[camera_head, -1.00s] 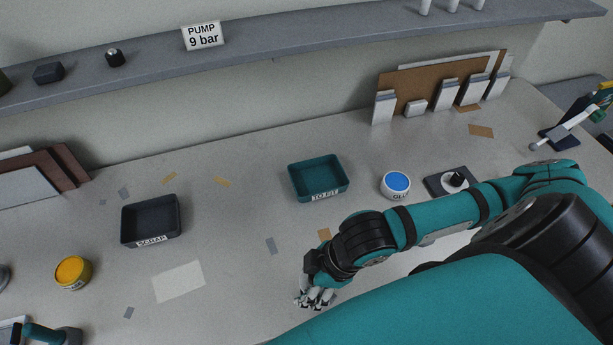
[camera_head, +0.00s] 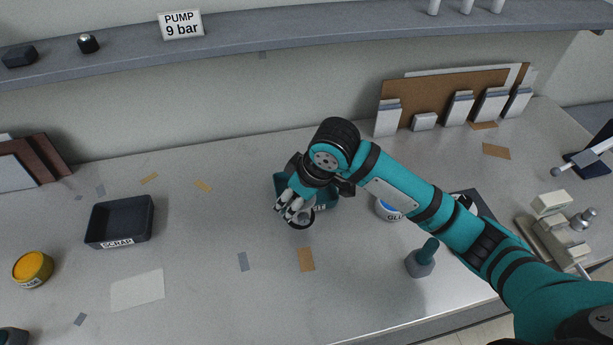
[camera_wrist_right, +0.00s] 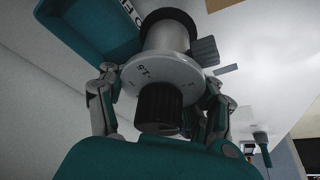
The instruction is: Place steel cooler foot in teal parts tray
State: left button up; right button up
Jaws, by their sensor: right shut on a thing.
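The teal parts tray (camera_head: 281,181), labelled TO FIT in the earlier head view, stands mid-counter and is partly hidden behind my right gripper. My right gripper (camera_head: 292,209) is above the tray's front side. It is shut on the steel cooler foot (camera_head: 302,222), of which only a small round dark-and-pale end shows in the head view. In the right wrist view, my right gripper (camera_wrist_right: 160,105) holds the steel cooler foot (camera_wrist_right: 165,38), a steel cylinder with a pale marked disc and a black knob. There the teal tray (camera_wrist_right: 85,25) lies just beyond, at upper left.
A dark SCRAP tray (camera_head: 120,221) and a yellow tin (camera_head: 32,268) stand at left. A blue-lidded tin (camera_head: 388,210) is partly behind my right arm. A teal-handled tool (camera_head: 422,259) stands by the arm. The front middle counter holds only flat scraps.

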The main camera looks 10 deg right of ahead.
jog(key=w+d, duration=0.1)
jog(key=w, duration=0.2)
jog(key=w+d+p, duration=0.1)
jog(key=w, duration=0.3)
jog(key=w+d+f, duration=0.1)
jog(key=w, duration=0.2)
jog(key=shift+w+d+p, duration=0.1)
jog(key=shift+w+p, duration=0.1)
jog(key=shift+p, duration=0.2)
jog(key=shift+w+f, duration=0.1)
notch_tip(320, 180, down, 2)
jog(key=shift+f+p, duration=0.1)
jog(key=shift+p, duration=0.5)
jog(key=shift+f, duration=0.4)
pick_arm(q)
jog(key=r, duration=0.2)
jog(key=w+d+r, duration=0.1)
jog(key=shift+r, duration=0.3)
pick_arm(e)
jog(key=shift+f, duration=0.15)
pick_arm(q)
jog(key=shift+a, duration=0.1)
jog(key=shift+s, duration=0.15)
pick_arm(e)
jog(key=o, duration=1.7)
jog(key=shift+f, duration=0.15)
